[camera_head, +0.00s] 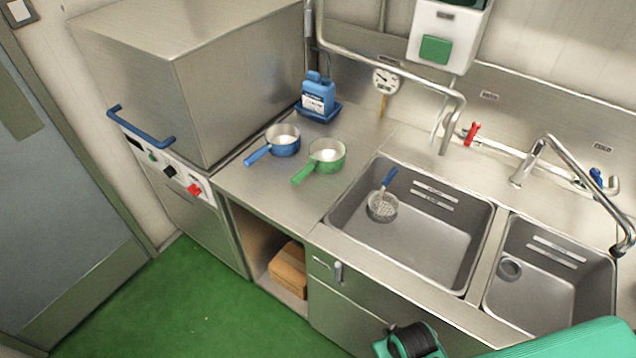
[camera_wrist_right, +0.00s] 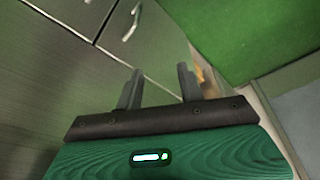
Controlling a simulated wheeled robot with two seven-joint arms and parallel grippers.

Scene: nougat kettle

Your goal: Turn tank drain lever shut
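No lever is labelled legibly as the tank drain. On the steel machine's front panel at the left in the head view, a red lever or knob (camera_head: 194,188) sits beside a black knob (camera_head: 170,172); its exact position is too small to tell. A grey handle (camera_head: 338,272) hangs on the cabinet front below the sink; a similar handle (camera_wrist_right: 133,22) shows in the right wrist view. My right gripper (camera_wrist_right: 158,86) is open, with its two dark fingers apart and nothing seen between them. In the head view only my teal right arm shows, at bottom right. My left gripper is out of view.
The machine has a blue bar handle (camera_head: 141,130). Blue (camera_head: 284,140) and green (camera_head: 326,155) pans stand on the counter. A red valve (camera_head: 471,133) and blue valve (camera_head: 597,178) are on the wall pipe. A cardboard box (camera_head: 288,268) sits in the open bay. The green floor (camera_head: 180,310) is clear.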

